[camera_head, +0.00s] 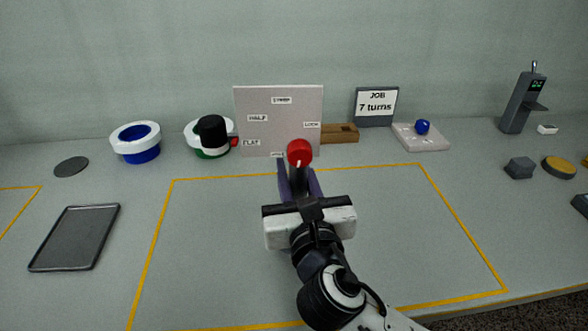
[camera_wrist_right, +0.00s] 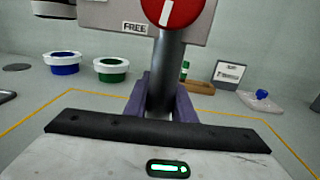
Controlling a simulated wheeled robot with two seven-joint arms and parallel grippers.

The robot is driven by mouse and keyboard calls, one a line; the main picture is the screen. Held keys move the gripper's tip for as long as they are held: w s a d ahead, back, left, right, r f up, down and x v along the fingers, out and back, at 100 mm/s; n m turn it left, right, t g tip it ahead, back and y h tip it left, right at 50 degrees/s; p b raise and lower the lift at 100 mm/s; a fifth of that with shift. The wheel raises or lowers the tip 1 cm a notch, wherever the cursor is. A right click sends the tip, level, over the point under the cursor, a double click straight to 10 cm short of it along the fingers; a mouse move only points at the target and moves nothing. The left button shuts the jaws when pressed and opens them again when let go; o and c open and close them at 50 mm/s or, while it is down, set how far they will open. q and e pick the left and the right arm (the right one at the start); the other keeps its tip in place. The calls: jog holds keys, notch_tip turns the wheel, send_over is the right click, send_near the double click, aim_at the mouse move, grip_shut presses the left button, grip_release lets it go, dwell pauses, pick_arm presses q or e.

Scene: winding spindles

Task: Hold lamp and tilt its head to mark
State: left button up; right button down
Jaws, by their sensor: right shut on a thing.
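The lamp's dark post (camera_wrist_right: 166,75) stands upright in front of a pale board (camera_head: 278,122) with the labels STEEP, HALF, FLAT, LOCK and FREE. A red knob (camera_head: 299,152) with a white line tops the post; it shows large in the right wrist view (camera_wrist_right: 172,8). A black cylinder (camera_head: 212,132), seemingly the lamp's head, is at the board's left, with a red bit (camera_head: 235,141) beside FLAT. The link between head and post is hidden. My right gripper (camera_head: 299,183) is shut on the post below the knob. My left gripper is not in view.
Blue (camera_head: 138,145) and green (camera_head: 207,142) white-rimmed bowls stand back left, near a dark tray (camera_head: 75,238). A JOB 7 turns sign (camera_head: 376,106), wooden block (camera_head: 340,133) and blue-knobbed pad (camera_head: 421,136) stand back right. The yellow-outlined area is clear around my arm.

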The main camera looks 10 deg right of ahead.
jog(key=shift+f, duration=0.65)
dwell(0.8)
